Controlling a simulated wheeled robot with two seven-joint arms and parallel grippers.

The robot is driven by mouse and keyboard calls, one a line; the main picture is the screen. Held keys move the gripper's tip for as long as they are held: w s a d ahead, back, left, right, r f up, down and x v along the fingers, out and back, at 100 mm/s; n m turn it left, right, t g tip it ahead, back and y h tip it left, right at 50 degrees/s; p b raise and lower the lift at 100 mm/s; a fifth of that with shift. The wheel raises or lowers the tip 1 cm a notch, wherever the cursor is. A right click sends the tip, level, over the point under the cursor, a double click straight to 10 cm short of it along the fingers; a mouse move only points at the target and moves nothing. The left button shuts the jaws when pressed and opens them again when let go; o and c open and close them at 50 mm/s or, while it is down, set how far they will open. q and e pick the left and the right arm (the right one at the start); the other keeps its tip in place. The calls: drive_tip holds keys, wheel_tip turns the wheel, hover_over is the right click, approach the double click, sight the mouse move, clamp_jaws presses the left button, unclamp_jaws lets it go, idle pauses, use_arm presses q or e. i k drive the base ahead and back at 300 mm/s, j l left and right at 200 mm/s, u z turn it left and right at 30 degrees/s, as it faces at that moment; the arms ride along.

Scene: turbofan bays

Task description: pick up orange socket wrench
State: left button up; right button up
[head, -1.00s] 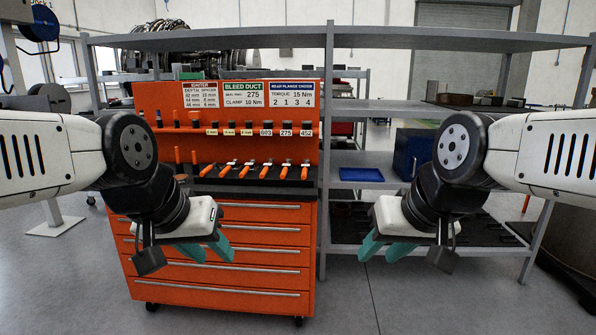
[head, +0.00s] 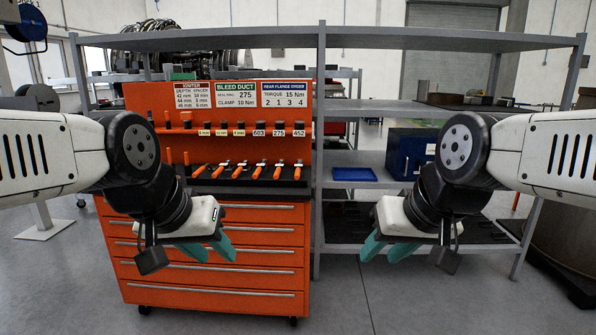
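Several orange-handled tools (head: 258,172) lie in a row on the black top tray of an orange tool cart (head: 210,267). Two more orange handles (head: 186,158) stand upright at the left of its back panel. At this size I cannot tell which one is the socket wrench. My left gripper (head: 209,250) has its teal fingers apart and empty, in front of the cart's drawers. My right gripper (head: 385,250) also has its teal fingers apart and empty, in front of the lower shelf to the right of the cart. Neither touches a tool.
A grey shelving rack (head: 318,200) stands behind and right of the cart. It holds a blue tray (head: 354,174) and a dark blue box (head: 411,152). Signs (head: 236,94) top the cart's panel. Floor (head: 400,305) in front is clear.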

sight(298, 172)
drive_tip(key=i+j, duration=0.25)
drive_tip(key=i, duration=0.2)
drive_tip(key=i+j, duration=0.2)
drive_tip(key=i, duration=0.3)
drive_tip(key=i+j+z, duration=0.1)
drive_tip(key=i+j, duration=0.15)
drive_tip(key=i, duration=0.2)
drive_tip(key=i+j, duration=0.25)
drive_tip(key=i, duration=0.25)
drive_tip(key=i+j, duration=0.25)
drive_tip(key=i, duration=0.2)
drive_tip(key=z, duration=0.05)
